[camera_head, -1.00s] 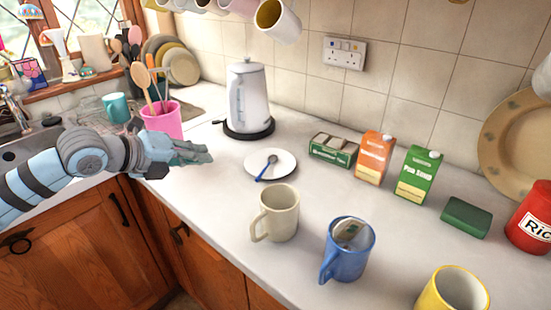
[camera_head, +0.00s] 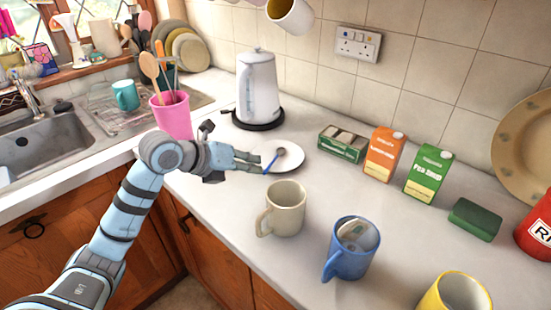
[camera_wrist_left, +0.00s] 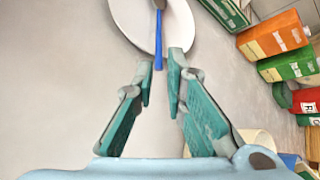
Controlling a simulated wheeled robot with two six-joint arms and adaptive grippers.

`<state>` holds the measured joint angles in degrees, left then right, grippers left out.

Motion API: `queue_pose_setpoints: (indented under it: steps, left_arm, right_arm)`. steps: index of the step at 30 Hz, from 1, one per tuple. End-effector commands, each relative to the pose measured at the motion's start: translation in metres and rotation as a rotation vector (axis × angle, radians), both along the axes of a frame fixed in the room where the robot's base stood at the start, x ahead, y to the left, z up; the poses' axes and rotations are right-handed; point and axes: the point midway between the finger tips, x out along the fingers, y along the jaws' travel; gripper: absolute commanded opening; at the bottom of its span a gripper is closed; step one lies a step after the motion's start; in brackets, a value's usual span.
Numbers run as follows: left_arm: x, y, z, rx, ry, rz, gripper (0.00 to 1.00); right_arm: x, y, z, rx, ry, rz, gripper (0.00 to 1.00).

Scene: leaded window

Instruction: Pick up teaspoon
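The teaspoon (camera_head: 273,159) has a blue handle and lies on a white saucer (camera_head: 291,160), its handle reaching over the rim toward my left gripper. My left gripper (camera_head: 260,161) is low over the counter, just left of the saucer. In the left wrist view the teaspoon's blue handle (camera_wrist_left: 159,42) points down toward the gap between the fingers of my left gripper (camera_wrist_left: 160,77). The spoon's bowl is cut off there. My right gripper is not in view.
A beige mug (camera_head: 286,209) stands in front of the saucer, and a blue mug (camera_head: 351,247) stands to its right. The white kettle (camera_head: 258,88) is behind. A green tea box (camera_head: 341,144) and cartons stand to the right. A pink utensil pot (camera_head: 172,116) is behind my left arm.

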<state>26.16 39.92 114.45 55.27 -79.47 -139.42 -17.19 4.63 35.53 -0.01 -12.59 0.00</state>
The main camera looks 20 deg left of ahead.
Motion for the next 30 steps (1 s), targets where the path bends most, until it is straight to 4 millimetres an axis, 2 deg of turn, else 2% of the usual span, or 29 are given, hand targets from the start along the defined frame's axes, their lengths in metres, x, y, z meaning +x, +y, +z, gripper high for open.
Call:
queue_pose_setpoints:
  steps: [4, 8, 14, 16, 17, 26, 30]
  left_arm:
    - [0.017, -0.013, -0.023, -0.007, 0.001, -0.001, 0.12]
    - [0.030, -0.017, -0.032, -0.004, 0.001, 0.000, 0.12]
    - [0.030, -0.017, -0.032, -0.001, 0.000, 0.001, 0.12]
    - [0.030, -0.017, -0.031, -0.001, 0.000, 0.001, 0.01]
    - [0.030, -0.017, -0.031, -0.001, 0.000, 0.001, 0.00]
    - [0.030, -0.017, -0.031, -0.001, 0.000, 0.002, 0.00]
    - [0.030, -0.017, -0.024, -0.001, -0.002, 0.001, 0.00]
  right_arm:
    - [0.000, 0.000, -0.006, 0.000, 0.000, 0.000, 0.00]
    - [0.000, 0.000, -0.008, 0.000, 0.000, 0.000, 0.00]
    - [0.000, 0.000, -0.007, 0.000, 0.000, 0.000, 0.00]
    - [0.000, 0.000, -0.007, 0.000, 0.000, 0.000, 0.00]
    - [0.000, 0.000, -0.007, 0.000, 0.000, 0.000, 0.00]
    - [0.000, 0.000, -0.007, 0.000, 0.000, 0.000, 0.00]
    - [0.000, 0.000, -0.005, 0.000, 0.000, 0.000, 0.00]
